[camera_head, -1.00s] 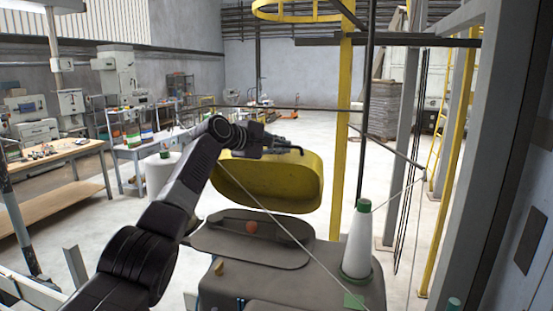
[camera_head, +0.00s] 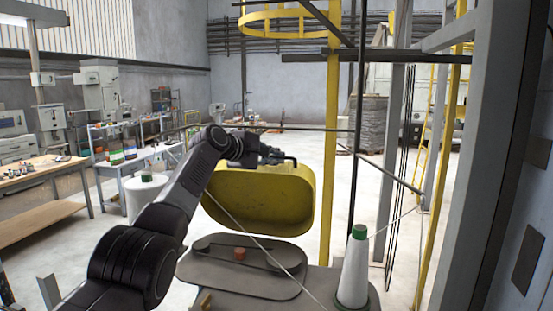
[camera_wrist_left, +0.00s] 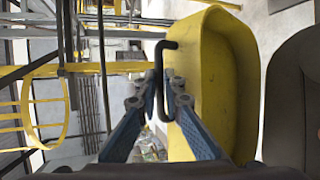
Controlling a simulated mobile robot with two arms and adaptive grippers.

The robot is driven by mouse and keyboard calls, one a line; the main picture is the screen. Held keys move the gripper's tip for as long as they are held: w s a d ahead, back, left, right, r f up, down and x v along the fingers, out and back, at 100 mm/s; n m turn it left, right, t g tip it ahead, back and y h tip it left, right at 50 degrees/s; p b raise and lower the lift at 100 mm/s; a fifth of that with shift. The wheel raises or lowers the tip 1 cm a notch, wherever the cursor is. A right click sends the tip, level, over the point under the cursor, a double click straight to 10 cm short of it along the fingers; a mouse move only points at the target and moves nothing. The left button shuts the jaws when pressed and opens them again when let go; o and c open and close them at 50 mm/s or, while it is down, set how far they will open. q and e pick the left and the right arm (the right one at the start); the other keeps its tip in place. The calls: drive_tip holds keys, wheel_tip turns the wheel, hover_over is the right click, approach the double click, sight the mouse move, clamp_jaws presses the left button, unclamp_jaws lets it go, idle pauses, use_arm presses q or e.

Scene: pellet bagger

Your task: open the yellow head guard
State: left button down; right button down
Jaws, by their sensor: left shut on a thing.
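The yellow head guard (camera_head: 262,203) is swung up above the grey machine head, its hollow underside facing me. It also fills the middle right of the left wrist view (camera_wrist_left: 215,85). A dark bent handle (camera_head: 290,160) sticks out at its upper edge; the left wrist view shows this bar (camera_wrist_left: 159,75) too. My left gripper (camera_head: 268,155) is at the guard's top edge. In the left wrist view its fingers (camera_wrist_left: 157,92) are closed around the handle. My right gripper is not in view.
The grey machine head (camera_head: 215,285) has an oval plate with a small orange-brown piece (camera_head: 240,254). A white thread cone (camera_head: 353,275) with a green top stands to its right. A yellow post (camera_head: 330,130) rises behind the guard. A thin white thread crosses in front of it.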

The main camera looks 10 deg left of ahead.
use_arm(q)
drive_tip(key=c, duration=2)
unclamp_jaws()
drive_tip(key=shift+s+a+r, duration=0.1)
drive_tip(key=shift+r, duration=0.3)
drive_tip(key=shift+c, duration=0.2)
drive_tip(key=shift+s, duration=0.15)
drive_tip(key=shift+f, duration=0.1)
drive_tip(key=v, duration=1.2)
